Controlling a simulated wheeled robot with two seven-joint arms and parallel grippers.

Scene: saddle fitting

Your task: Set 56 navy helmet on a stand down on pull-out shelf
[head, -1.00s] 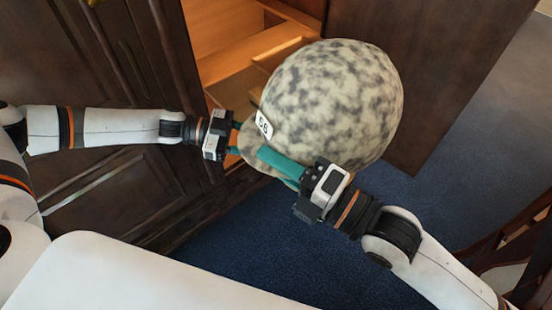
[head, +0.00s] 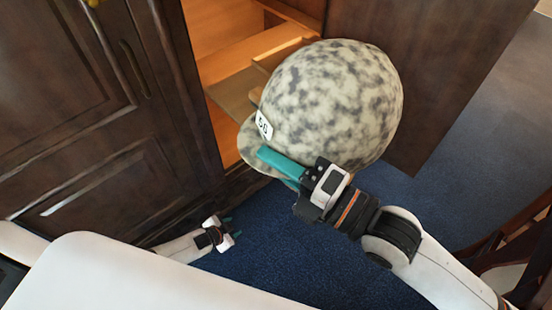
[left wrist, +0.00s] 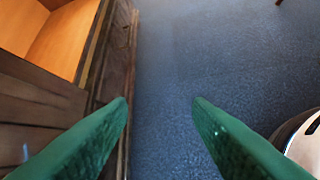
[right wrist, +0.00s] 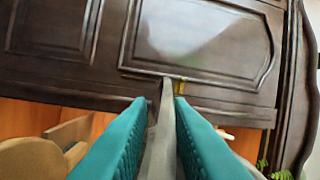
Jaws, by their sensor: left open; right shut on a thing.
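A helmet (head: 335,100), mottled cream and grey rather than navy, has a white number tag (head: 264,125) on its front, which reads as 56. My right gripper (head: 272,166) is shut on its brim and holds it in front of the open cabinet. In the right wrist view a thin grey edge (right wrist: 160,135) lies between the fingers. No stand can be made out under the helmet. Wooden boards, likely the pull-out shelf (head: 262,50), show inside the cabinet, partly hidden by the helmet. My left gripper (head: 233,228) is open and empty, low over the carpet.
A dark panelled cabinet front (head: 70,130) stands at the left, and another dark panel (head: 430,75) at the right of the opening. Blue carpet (head: 265,240) is clear below. Dark wooden furniture (head: 515,265) stands at the lower right.

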